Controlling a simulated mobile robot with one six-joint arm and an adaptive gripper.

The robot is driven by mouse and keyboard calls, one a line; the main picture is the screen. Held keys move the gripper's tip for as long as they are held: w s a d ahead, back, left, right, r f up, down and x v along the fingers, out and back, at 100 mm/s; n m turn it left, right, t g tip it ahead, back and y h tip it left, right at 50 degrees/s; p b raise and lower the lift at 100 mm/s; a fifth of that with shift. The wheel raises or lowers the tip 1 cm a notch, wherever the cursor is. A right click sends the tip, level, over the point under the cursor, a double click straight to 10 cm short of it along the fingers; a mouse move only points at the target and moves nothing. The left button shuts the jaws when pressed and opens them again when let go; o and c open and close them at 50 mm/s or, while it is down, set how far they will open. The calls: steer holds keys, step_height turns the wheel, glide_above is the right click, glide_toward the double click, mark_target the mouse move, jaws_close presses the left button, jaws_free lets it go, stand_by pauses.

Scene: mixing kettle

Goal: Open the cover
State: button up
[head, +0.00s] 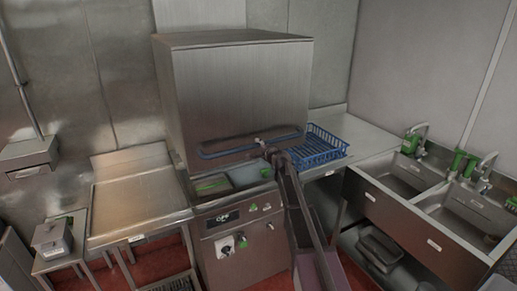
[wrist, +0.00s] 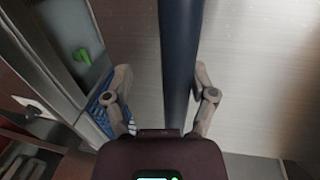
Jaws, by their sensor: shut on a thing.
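The cover (head: 235,85) is a large, boxy stainless steel hood on the machine in the middle of the head view. A long blue bar handle (head: 225,149) runs across its lower front. Below its front edge, an opening with green items (head: 211,186) shows. My gripper (head: 264,143) is at the handle, right of its middle. In the wrist view, the dark blue handle (wrist: 180,55) passes between the two fingers of my gripper (wrist: 162,85), which is shut on it. The exact finger contact is hard to see there.
A blue rack (head: 318,147) stands on the counter right of the machine, near my arm. Sinks (head: 410,175) with green-handled taps are farther right. A bare metal table (head: 135,205) stands at left. The machine's control panel (head: 228,217) is below the opening.

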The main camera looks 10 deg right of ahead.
steer(key=shift+f+b, duration=5.65)
steer(key=shift+f, duration=0.3)
steer(key=p+v, duration=0.3)
steer(key=v, duration=0.9)
steer(key=shift+r, duration=0.3)
steer(key=shift+s, duration=0.1)
steer(key=s+a+f+n+g, duration=0.4)
steer(key=s+f+n, duration=0.1)
steer(key=s, duration=0.3)
steer(key=s+a+f+n+g, duration=0.4)
steer(key=s+f, duration=0.1)
steer(key=s, duration=0.3)
steer(key=s+d+f+n+g+h, duration=0.2)
steer(key=s+g, duration=0.1)
steer(key=s, duration=0.6)
steer(key=s+d+f+n+g+h, duration=0.2)
steer(key=s+f+n+g, duration=0.1)
steer(key=s, duration=0.6)
steer(key=shift+s+g+h, duration=0.2)
steer(key=shift+g+h, duration=0.2)
steer(key=shift+g, duration=0.1)
